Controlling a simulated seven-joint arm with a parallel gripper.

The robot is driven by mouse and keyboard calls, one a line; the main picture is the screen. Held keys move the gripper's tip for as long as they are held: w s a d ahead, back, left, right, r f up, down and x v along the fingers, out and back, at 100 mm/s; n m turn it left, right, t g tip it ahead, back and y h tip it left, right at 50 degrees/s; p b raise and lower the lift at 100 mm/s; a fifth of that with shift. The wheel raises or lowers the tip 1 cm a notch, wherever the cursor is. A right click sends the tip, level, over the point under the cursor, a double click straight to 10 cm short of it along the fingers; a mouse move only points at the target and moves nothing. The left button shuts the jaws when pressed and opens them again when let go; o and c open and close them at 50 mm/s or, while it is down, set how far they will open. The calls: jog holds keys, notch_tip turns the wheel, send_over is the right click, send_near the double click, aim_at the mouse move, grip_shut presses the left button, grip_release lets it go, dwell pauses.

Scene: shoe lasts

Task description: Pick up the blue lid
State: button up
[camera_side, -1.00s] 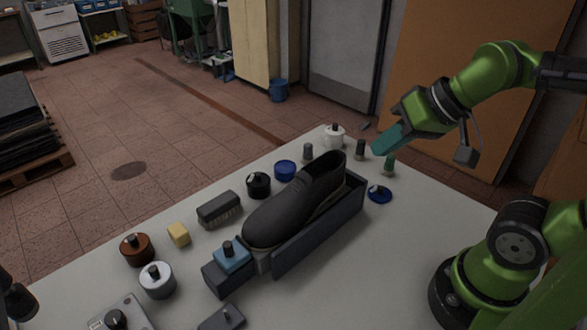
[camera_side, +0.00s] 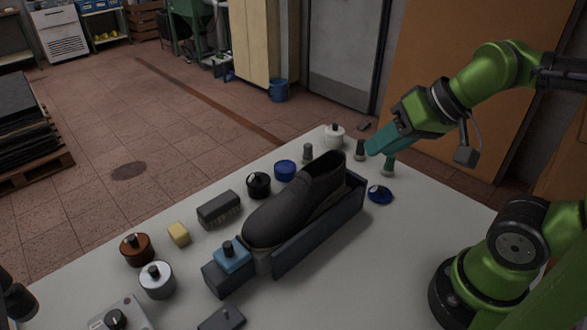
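The blue lid (camera_side: 380,194) is a flat disc with a dark knob. It lies on the table to the right of the shoe stand. A round blue jar (camera_side: 285,170) without a visible knob stands behind the shoe. My gripper (camera_side: 374,150) has teal fingers and hangs above the far right part of the table, above the lid in the picture and apart from it. The fingers overlap from this side, so their opening cannot be told. No object shows in them.
A dark shoe (camera_side: 295,205) sits on a grey stand (camera_side: 322,238) mid-table. Small brushes (camera_side: 388,166) and a white jar (camera_side: 334,135) stand near the gripper. Black (camera_side: 258,185), brown (camera_side: 137,250) and silver (camera_side: 157,281) jars line the far left side.

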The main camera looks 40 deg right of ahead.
jog(key=o, duration=1.1)
jog(key=n+g+h, duration=0.2)
jog(key=g, duration=0.5)
send_over(382, 187)
notch_tip(382, 187, down, 8)
jog(key=f, duration=1)
jog(key=shift+a+f, duration=0.2)
jog(key=shift+f, duration=0.2)
jog(key=shift+d+f, duration=0.1)
jog(key=shift+f, duration=2.6)
